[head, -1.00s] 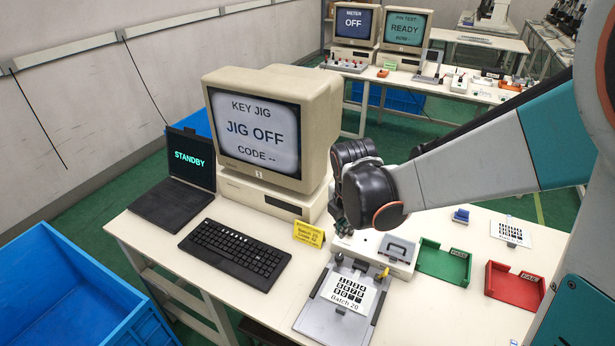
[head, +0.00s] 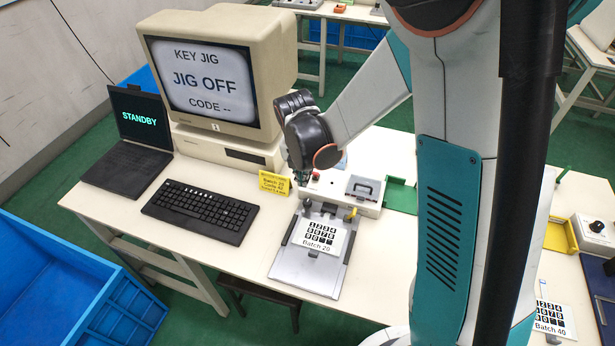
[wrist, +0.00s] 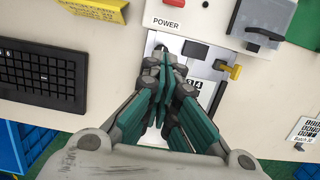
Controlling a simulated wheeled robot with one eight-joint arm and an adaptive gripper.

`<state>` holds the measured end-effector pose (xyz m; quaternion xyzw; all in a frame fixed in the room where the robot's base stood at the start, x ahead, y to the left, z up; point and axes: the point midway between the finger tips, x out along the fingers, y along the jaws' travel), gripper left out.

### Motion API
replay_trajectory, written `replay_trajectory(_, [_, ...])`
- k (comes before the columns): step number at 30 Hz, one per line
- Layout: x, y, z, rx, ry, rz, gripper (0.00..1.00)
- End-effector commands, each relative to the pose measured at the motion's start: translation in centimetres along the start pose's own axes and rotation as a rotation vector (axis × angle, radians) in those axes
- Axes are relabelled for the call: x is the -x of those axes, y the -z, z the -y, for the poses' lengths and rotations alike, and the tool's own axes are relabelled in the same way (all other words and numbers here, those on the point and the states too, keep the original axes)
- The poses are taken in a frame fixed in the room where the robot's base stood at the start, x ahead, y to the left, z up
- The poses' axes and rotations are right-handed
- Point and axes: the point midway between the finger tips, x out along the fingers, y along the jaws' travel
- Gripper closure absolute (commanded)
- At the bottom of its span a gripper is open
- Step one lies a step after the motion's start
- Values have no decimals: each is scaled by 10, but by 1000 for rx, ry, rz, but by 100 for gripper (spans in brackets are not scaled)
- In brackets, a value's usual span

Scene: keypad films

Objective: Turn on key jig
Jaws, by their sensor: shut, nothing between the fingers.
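The key jig (head: 305,272) is a grey plate on the table, holding a white keypad film (head: 322,236) marked Batch 20. The white control box (head: 368,207) stands behind it. In the wrist view, the box bears a POWER label (wrist: 166,23) with a red part (wrist: 172,2) just above it, cut off by the frame edge. The monitor (head: 208,78) reads KEY JIG, JIG OFF, CODE --. My gripper (wrist: 168,62) is shut and empty, over the jig's back edge and short of the POWER label. In the head view its fingers (head: 302,178) are small and partly hidden.
A yellow card (head: 274,183), a keyboard (head: 200,209) and a STANDBY laptop (head: 128,140) lie to the left. A yellow-tipped lever (wrist: 228,70) is right of my fingers. A grey cover (wrist: 265,17) sits on the box. A blue crate (head: 60,275) stands front left.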

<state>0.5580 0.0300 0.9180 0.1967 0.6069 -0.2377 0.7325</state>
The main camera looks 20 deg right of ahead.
Motion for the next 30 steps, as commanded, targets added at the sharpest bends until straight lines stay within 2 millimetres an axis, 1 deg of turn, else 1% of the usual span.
replay_trajectory(5, [-30, 0, 0, -1, 0, 0, 100])
replay_trajectory(12, [-78, 0, 0, -2, 0, 0, 100])
replay_trajectory(16, [-101, 0, 0, -2, 0, 0, 100])
replay_trajectory(18, [-92, -13, 0, -3, 0, 0, 100])
replay_trajectory(22, [-86, -27, 1, -3, 0, 0, 100])
replay_trajectory(25, [-83, -34, 0, -2, 0, 0, 100])
replay_trajectory(30, [-81, -38, 0, -1, 0, 0, 100])
